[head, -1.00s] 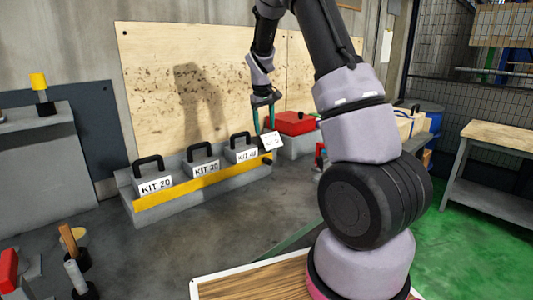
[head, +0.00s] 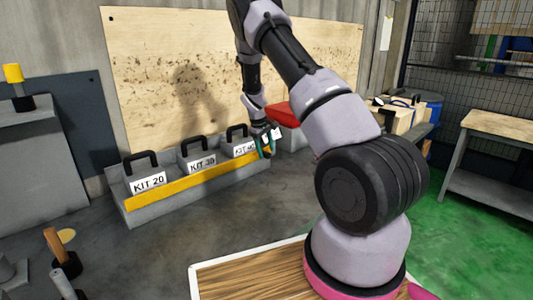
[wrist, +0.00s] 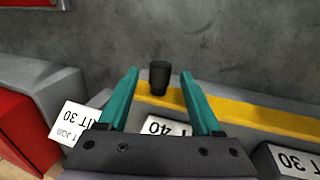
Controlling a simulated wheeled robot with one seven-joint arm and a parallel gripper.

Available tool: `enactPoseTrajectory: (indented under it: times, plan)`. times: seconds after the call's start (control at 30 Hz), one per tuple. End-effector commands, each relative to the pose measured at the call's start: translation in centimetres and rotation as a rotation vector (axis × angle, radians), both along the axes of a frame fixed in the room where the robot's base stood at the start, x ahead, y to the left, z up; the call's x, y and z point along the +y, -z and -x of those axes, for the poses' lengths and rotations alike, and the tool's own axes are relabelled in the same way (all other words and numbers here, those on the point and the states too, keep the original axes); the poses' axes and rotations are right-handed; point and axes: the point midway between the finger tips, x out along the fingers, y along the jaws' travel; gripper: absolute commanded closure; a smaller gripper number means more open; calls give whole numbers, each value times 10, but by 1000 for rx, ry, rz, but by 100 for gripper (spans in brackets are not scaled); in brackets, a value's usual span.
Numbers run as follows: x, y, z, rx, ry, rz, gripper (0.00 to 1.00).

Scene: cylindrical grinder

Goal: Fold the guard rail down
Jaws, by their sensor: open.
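The guard rail (head: 195,189) is a yellow bar along the front of a grey rack, standing up before the kit boxes. It also shows in the wrist view (wrist: 255,115). A black knob (wrist: 159,77) sticks up from the rail near its end by KIT 40. My gripper (head: 266,148) is at that end of the rail. In the wrist view my gripper (wrist: 159,73) has its two teal fingers apart, with the knob appearing between their tips. Whether the fingers touch the knob cannot be told. In the head view the knob is hidden behind my gripper.
Boxes marked KIT 20 (head: 145,179), KIT 30 (head: 199,160) and KIT 40 (head: 240,145) stand in the rack, each with a black handle. A red case (head: 282,114) lies beyond the right end. The floor (head: 170,235) in front of the rack is clear.

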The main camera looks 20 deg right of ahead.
Motion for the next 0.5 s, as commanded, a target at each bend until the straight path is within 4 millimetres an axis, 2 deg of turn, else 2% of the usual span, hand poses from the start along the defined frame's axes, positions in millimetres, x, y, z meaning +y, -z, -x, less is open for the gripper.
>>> enactPoseTrajectory:
  times: [0.13,0.43,0.47,0.5]
  plan:
    - [-3,12,-1,1,0,0,34]
    - [-4,14,-1,0,0,0,34]
    - [-4,14,-1,0,0,0,38]
    - [-4,14,-1,0,0,0,53]
